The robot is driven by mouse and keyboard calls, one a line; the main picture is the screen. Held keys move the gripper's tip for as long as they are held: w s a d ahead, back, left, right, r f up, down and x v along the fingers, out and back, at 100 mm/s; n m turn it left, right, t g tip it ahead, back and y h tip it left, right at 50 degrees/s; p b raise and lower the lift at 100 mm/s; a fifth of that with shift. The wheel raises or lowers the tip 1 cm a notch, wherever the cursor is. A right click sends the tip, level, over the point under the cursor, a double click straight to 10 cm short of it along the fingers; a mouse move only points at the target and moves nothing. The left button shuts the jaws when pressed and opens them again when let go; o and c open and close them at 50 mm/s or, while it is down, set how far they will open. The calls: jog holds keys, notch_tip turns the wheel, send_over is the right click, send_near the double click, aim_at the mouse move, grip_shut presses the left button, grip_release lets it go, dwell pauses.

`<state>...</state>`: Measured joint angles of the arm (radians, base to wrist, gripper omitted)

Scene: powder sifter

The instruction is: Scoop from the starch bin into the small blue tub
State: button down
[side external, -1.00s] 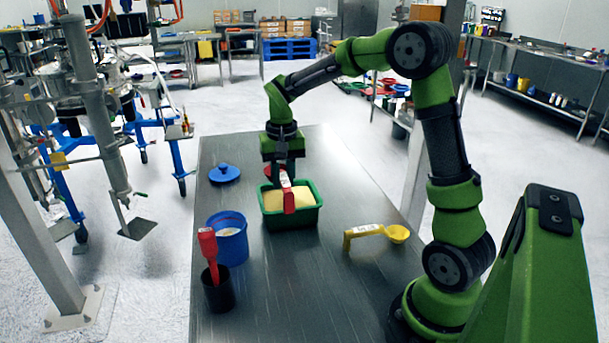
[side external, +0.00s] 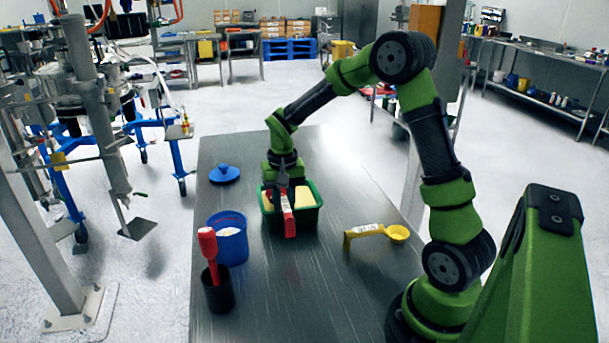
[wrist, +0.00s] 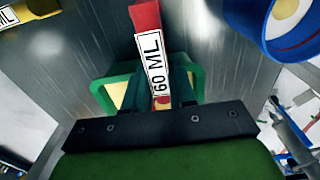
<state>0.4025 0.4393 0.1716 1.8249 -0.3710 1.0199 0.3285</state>
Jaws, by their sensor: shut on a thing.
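The green bin (side external: 300,221) holds pale yellow powder and stands at the middle of the table; I take it as the starch bin. My gripper (side external: 284,192) is over it, pointing down, shut on the red scoop (side external: 289,222). The scoop's handle, labelled "60 ML" in the wrist view (wrist: 154,62), sticks out over the bin's near rim. Its bowl is mostly hidden inside the bin, so I cannot tell what it holds. The blue tub (side external: 231,248) stands open to the near left, with pale contents. It also shows at the wrist view's upper right (wrist: 275,50).
A black cup (side external: 218,293) with a red-handled tool (side external: 208,244) stands in front of the blue tub. A yellow scoop (side external: 368,231) lies to the right. A blue lid (side external: 224,174) lies at the back left. The table's front middle is clear.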

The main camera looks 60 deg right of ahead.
jog(key=shift+f, duration=0.65)
jog(key=shift+s+d+r, duration=0.1)
jog(key=shift+s+d, duration=1.8)
jog(key=shift+s, duration=0.05)
jog(key=shift+w+a, duration=1.3)
jog(key=shift+a, duration=0.05)
notch_tip(320, 180, up, 8)
jog(key=shift+s+d+f+t+y, duration=0.2)
jog(key=shift+s+d+t+y, duration=0.15)
jog(key=shift+t+y, duration=0.35)
jog(key=shift+s+d+f+t+y, duration=0.15)
jog(key=shift+s+d+t+y, duration=0.25)
jog(key=shift+t+y, duration=0.3)
jog(key=shift+s+d+f+t+y, duration=0.2)
jog(key=shift+s+d+t+y, duration=0.15)
jog(key=shift+t+y, duration=0.35)
